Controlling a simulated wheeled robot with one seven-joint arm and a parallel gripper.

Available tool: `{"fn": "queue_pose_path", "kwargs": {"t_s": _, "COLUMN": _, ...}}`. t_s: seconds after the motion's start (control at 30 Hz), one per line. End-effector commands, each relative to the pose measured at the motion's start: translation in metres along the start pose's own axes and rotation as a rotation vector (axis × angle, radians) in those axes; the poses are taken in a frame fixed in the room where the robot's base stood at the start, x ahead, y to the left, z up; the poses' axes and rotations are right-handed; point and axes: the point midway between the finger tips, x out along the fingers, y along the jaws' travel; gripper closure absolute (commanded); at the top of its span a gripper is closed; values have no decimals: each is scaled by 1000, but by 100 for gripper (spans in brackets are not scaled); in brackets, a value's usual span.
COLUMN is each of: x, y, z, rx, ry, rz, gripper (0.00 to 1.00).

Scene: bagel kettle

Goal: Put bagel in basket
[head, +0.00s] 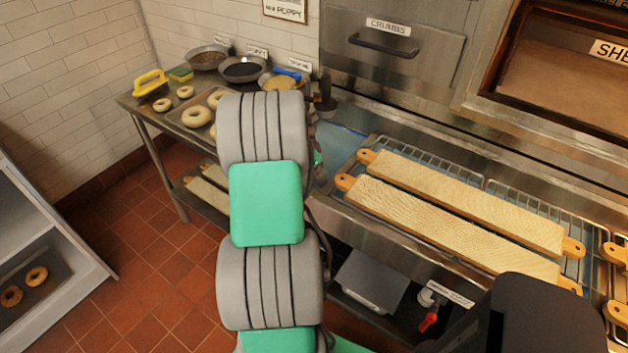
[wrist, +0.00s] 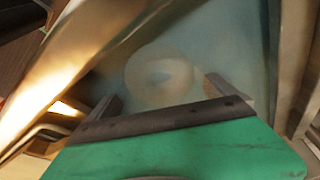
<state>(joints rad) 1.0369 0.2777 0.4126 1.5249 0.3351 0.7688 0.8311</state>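In the wrist view a pale bagel (wrist: 148,88) shows blurred through bluish, murky water (wrist: 225,55). My gripper (wrist: 163,92) is open, with one finger on each side of the bagel in the picture. I cannot tell how far below the fingers the bagel lies, and no grip on it shows. In the head view my arm hides the gripper and this bagel. Part of the blue water (head: 343,143) shows just right of my arm. I cannot clearly make out a basket in either view.
Wooden boards (head: 465,205) lie over wire racks (head: 500,190) on the right. Metal walls (wrist: 95,45) rise close beside my gripper.

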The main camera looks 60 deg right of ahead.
Motion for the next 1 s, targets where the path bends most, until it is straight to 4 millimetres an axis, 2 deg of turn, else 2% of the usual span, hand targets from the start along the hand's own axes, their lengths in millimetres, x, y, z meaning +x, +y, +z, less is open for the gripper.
{"fn": "queue_pose_path", "kwargs": {"t_s": 0.07, "x": 0, "y": 0, "z": 0, "rx": 0, "ry": 0, "rz": 0, "gripper": 17}}
{"fn": "queue_pose_path", "kwargs": {"t_s": 0.53, "x": -1, "y": 0, "z": 0, "rx": 0, "ry": 1, "rz": -1, "gripper": 56}}
{"fn": "queue_pose_path", "kwargs": {"t_s": 0.67, "x": -2, "y": 0, "z": -1, "rx": 0, "ry": 1, "rz": -1, "gripper": 56}}
{"fn": "queue_pose_path", "kwargs": {"t_s": 0.77, "x": -10, "y": -1, "z": -4, "rx": 1, "ry": 3, "rz": -4, "gripper": 56}}
{"fn": "queue_pose_path", "kwargs": {"t_s": 1.0, "x": -64, "y": -2, "z": -18, "rx": 2, "ry": 4, "rz": -6, "gripper": 56}}
